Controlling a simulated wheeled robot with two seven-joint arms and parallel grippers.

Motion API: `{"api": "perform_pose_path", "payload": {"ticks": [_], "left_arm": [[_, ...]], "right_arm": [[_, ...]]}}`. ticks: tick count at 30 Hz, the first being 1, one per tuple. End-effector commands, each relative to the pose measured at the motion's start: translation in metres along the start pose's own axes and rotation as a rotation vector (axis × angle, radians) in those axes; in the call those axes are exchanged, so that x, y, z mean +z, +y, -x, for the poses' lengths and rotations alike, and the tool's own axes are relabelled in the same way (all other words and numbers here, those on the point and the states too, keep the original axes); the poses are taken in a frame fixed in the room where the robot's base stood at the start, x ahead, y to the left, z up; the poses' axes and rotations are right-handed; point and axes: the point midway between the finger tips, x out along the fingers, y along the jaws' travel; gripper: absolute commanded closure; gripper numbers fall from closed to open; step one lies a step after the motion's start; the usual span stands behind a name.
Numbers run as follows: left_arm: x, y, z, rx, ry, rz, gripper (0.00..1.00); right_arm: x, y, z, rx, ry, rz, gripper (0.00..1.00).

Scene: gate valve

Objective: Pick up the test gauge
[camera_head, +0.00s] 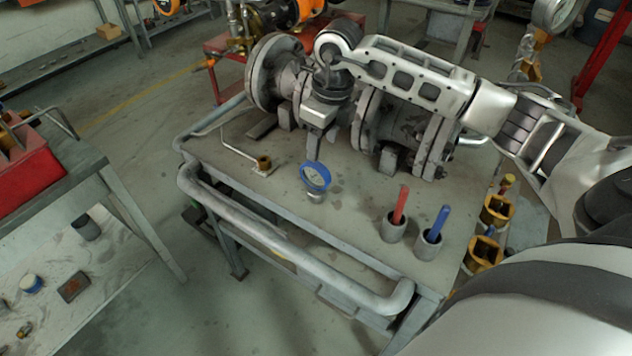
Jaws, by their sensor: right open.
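The test gauge (315,177) has a round blue face and a short metal stem. It stands near the middle of the cart top, leaning a little. My right gripper (313,147) comes in from the right and points down just behind and above the gauge in the picture. It is open, and nothing shows between its fingers; the fingertips are small and partly hidden behind the gripper body. I cannot tell how far apart the gripper and gauge are in depth. My left gripper is not in view.
A large grey flanged valve (385,120) lies behind the gauge under my right arm. An L-shaped rod with a brass nut (263,162) lies to the left. Cups with a red stick (400,205) and a blue stick (440,223) stand right. A pipe rail (285,245) edges the front.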

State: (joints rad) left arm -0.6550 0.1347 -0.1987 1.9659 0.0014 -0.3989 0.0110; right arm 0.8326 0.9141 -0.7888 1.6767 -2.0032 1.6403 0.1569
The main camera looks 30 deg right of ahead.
Motion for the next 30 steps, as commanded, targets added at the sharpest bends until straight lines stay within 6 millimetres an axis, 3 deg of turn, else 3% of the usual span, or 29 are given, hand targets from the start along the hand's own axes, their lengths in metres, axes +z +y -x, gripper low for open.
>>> {"api": "perform_pose_path", "payload": {"ticks": [1, 11, 19, 28, 30], "left_arm": [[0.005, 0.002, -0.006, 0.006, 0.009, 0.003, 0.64], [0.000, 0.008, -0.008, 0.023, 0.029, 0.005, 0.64], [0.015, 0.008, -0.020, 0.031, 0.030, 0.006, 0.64], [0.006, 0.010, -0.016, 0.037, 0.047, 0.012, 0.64], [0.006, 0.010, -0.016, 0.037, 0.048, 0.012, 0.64]], "right_arm": [[-0.001, 0.000, -0.016, 0.000, 0.000, 0.000, 0.49], [0.001, 0.002, -0.035, 0.002, -0.002, 0.002, 0.49], [0.003, 0.006, -0.076, 0.003, 0.000, 0.001, 0.49], [0.004, 0.005, -0.079, 0.001, -0.002, 0.001, 0.49], [0.004, 0.005, -0.079, 0.001, -0.002, 0.001, 0.68]]}}
